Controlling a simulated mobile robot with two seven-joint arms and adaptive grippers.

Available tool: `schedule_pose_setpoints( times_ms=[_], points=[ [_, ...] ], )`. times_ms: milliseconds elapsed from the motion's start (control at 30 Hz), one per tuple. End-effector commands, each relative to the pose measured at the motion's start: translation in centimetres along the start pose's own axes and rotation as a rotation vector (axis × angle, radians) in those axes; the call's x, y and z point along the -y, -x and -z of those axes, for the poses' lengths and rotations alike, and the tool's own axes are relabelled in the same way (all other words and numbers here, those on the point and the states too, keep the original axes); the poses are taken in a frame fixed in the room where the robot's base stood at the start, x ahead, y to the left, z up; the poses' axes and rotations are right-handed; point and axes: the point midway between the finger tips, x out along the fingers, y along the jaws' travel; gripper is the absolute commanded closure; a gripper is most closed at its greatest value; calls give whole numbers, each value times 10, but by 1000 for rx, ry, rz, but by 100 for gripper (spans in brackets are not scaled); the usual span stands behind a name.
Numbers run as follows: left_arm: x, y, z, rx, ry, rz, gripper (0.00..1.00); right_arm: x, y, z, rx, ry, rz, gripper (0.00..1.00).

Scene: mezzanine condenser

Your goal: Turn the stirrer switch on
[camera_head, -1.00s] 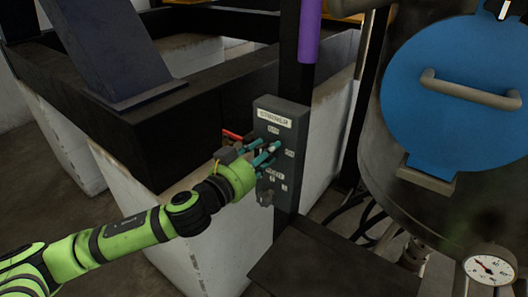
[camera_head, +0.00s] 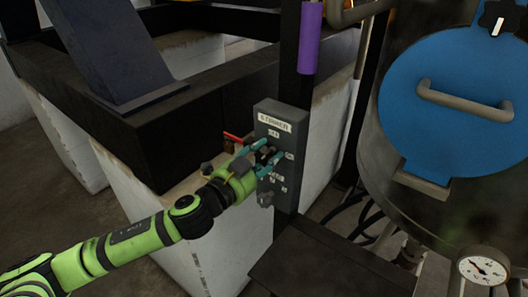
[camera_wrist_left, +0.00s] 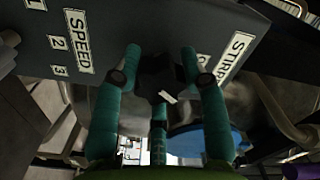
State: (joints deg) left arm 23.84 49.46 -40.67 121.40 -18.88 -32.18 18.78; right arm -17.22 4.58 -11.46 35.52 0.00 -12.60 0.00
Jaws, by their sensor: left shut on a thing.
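The grey control box (camera_head: 283,111) with a STIRRER label is fixed to a dark post. The stirrer switch, a dark knob (camera_wrist_left: 156,74) with a white mark, is on its face below that label. My left gripper (camera_head: 272,150) is at the box, its teal fingers shut on the knob from two sides. In the left wrist view, the fingers (camera_wrist_left: 160,66) stand either side of the knob, and the white mark sits between them. The small position labels by the switch are too small or covered to read. My right gripper is not in view.
A second knob (camera_head: 265,198) sits low on the box, near the SPEED label (camera_wrist_left: 78,40). A red handle (camera_head: 232,137) is just left of the box. A tank with a blue hatch (camera_head: 440,130) and a gauge (camera_head: 483,269) stands at right. A purple sleeve (camera_head: 311,38) is above.

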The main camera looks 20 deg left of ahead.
Motion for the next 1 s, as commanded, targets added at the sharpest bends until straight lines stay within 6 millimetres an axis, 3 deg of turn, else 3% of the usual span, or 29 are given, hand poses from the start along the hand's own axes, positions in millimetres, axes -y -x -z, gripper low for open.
schedule_pose_setpoints(
  times_ms=[600, 1000],
  points=[
    [3, 0, 4, -5, -583, 5, 90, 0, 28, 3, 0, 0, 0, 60],
    [2, 0, 3, -5, -863, 7, 90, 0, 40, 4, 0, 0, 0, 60]
  ],
)
